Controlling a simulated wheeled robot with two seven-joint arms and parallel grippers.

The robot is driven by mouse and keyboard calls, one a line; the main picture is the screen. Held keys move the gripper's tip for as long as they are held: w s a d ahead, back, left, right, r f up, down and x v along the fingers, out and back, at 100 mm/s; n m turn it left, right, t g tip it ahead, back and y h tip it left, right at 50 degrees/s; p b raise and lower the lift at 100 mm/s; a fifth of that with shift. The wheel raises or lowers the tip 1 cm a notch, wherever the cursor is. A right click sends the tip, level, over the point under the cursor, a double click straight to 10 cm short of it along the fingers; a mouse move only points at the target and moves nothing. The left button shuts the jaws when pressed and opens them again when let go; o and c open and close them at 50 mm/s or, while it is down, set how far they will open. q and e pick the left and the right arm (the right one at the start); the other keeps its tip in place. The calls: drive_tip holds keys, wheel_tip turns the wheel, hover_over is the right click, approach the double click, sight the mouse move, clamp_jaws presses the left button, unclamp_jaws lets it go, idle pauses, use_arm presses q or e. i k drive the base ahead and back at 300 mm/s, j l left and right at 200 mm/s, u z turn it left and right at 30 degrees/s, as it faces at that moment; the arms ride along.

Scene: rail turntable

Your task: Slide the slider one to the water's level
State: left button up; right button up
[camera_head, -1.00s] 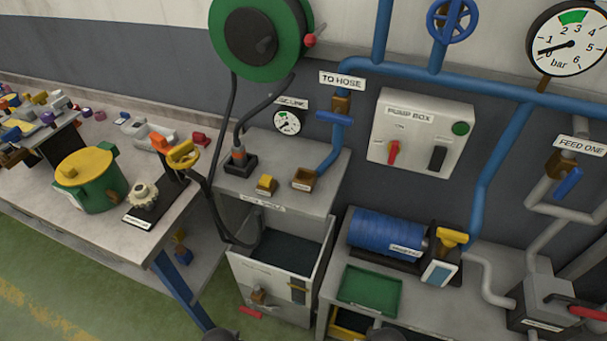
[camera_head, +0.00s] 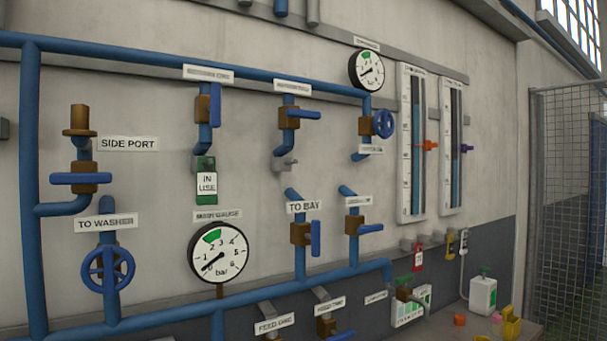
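Two tall white level gauges hang on the wall at the right. The left gauge (camera_head: 404,150) has an orange slider (camera_head: 430,145) on its right edge, a little above mid-height. The right gauge (camera_head: 445,150) has a purple slider (camera_head: 467,149) at a similar height. Each gauge has a narrow column with blue in it; the exact water level is too small to tell. The labels above the gauges are too small to read, so I cannot tell which slider is one. Neither of my grippers is in view.
Blue pipes with valves and a bar gauge (camera_head: 219,253) cover the wall to the left. A round dial (camera_head: 367,70) and blue handwheel (camera_head: 383,123) sit just left of the level gauges. Below is a bench (camera_head: 476,327) with a white bottle (camera_head: 483,295). A mesh fence (camera_head: 560,200) stands at right.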

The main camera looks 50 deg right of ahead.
sight(427, 145)
drive_tip(key=z, duration=1.9)
